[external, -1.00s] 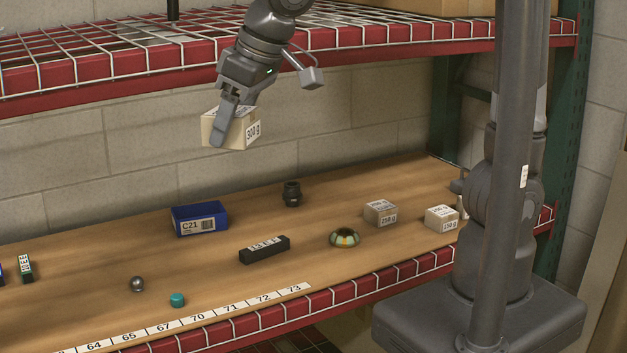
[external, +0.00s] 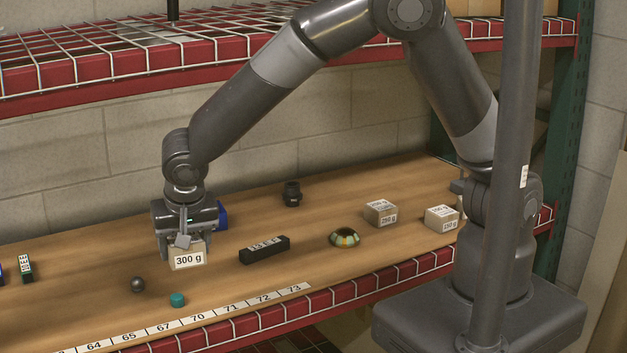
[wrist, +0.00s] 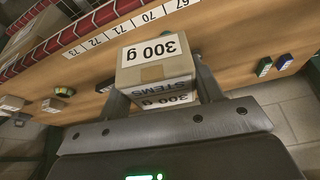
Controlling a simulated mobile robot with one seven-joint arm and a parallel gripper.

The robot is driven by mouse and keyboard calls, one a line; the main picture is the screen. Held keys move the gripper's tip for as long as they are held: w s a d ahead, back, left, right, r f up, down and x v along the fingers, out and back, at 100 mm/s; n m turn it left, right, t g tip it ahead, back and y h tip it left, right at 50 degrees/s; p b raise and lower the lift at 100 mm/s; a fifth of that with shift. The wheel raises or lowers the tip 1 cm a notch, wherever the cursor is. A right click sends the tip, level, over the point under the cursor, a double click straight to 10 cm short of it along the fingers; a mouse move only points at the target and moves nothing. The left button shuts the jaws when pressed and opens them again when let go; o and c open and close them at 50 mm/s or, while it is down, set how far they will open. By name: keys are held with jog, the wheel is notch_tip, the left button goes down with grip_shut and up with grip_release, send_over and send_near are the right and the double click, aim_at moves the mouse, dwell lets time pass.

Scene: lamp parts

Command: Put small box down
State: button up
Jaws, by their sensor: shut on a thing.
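The small box (external: 188,260) is a tan carton with a white "300 g" label. It is low over the wooden shelf board, in front of the blue bin; I cannot tell whether its underside touches the wood. My gripper (external: 184,243) points down and is shut on the box. In the wrist view the box (wrist: 155,62) sits between the two fingers of my gripper (wrist: 160,90), with "300 g" on one face and "STEMS" on another.
The blue bin (external: 222,215) is partly hidden behind my gripper. A black block (external: 264,250) lies to the right, a dark ball (external: 138,285) and a teal cap (external: 177,300) in front. Two cartons (external: 381,212) (external: 441,217), a patterned dome (external: 345,237) and a dark fitting (external: 292,194) stand farther right.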

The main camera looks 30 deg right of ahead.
jog(key=w+d+f+m+g+h, duration=0.1)
jog(key=w+d+f+m, duration=0.2)
jog(key=w, duration=0.3)
jog(key=w+d+f+m+h, duration=0.1)
jog(key=w+d+f+m, duration=0.1)
jog(key=w+f+m, duration=0.3)
jog(key=m+g+h, duration=0.2)
jog(key=m, duration=0.2)
send_over(212, 268)
jog(key=a, duration=0.1)
jog(key=f, duration=0.3)
jog(key=shift+s+a+f, duration=0.2)
jog(key=shift+s+f, duration=0.05)
jog(key=shift+s, duration=0.15)
jog(key=shift+f, duration=2.5)
jog(key=shift+f, duration=0.15)
jog(key=o, duration=1.2)
